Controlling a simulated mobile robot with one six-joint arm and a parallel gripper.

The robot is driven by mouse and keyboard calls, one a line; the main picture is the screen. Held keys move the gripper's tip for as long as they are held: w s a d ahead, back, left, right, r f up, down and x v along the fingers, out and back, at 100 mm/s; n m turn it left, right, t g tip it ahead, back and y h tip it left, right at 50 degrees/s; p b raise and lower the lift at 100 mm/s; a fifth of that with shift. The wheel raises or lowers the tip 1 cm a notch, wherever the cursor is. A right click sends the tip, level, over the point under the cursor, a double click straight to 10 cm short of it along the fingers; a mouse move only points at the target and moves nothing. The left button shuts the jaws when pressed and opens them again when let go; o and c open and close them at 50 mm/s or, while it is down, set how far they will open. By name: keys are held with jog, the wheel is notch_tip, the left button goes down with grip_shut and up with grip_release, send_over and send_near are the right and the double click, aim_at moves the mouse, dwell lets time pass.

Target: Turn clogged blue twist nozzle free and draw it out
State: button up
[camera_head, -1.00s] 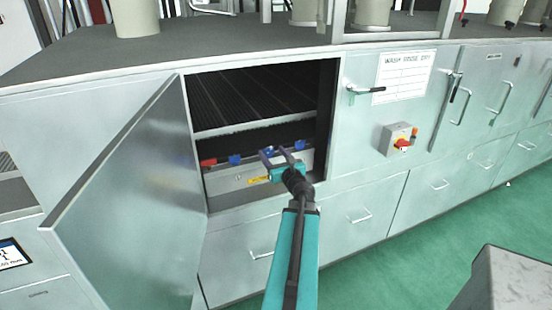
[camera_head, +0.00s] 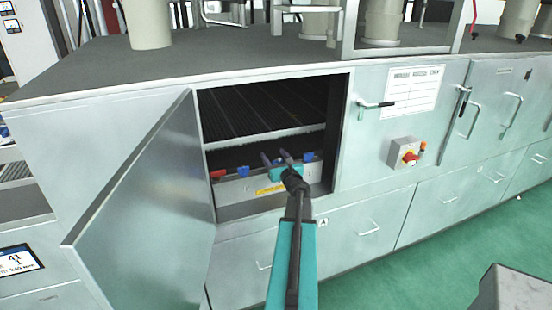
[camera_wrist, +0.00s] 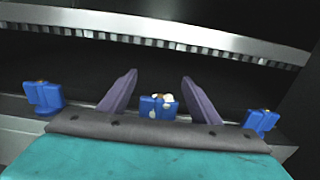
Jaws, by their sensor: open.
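In the wrist view a blue nozzle (camera_wrist: 158,107) with white deposits on its top stands between the two fingers of my gripper (camera_wrist: 158,85). The fingers are open and apart from it at both sides; its lower part is hidden by my gripper body. One clean-looking blue nozzle (camera_wrist: 44,97) stands at the left and another blue nozzle (camera_wrist: 260,121) at the right. In the head view my gripper (camera_head: 276,157) reaches into the open cabinet, in front of the nozzle row. A blue nozzle (camera_head: 243,170) shows left of it and another (camera_head: 309,156) right of it.
The cabinet door (camera_head: 150,195) stands open at the left. A red nozzle (camera_head: 217,175) sits at the row's left end. A ribbed rack (camera_head: 265,107) with a bright front edge lies above the nozzles.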

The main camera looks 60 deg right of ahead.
jog(key=shift+w+d, duration=0.1)
jog(key=shift+w, duration=0.05)
jog(key=shift+c, duration=0.5)
jog(key=c, duration=1)
jog(key=shift+c, duration=0.2)
jog(key=shift+n+t+y+p, duration=0.6)
jog(key=shift+n+y+p, duration=0.2)
jog(key=shift+y+p, duration=0.35)
jog(key=shift+w+a+n+t+y+p, duration=0.15)
jog(key=shift+a+n+t+y+p, duration=0.15)
jog(key=shift+n+t+y+p, duration=0.25)
jog(key=n+y, duration=0.1)
jog(key=y, duration=0.1)
jog(key=a+n+y, duration=0.1)
jog(key=y, duration=0.1)
jog(key=n+t+y+p, duration=0.1)
jog(key=y, duration=0.1)
jog(key=shift+w+a+n, duration=0.2)
jog(key=shift+a+n, duration=0.05)
jog(key=shift+n, duration=0.1)
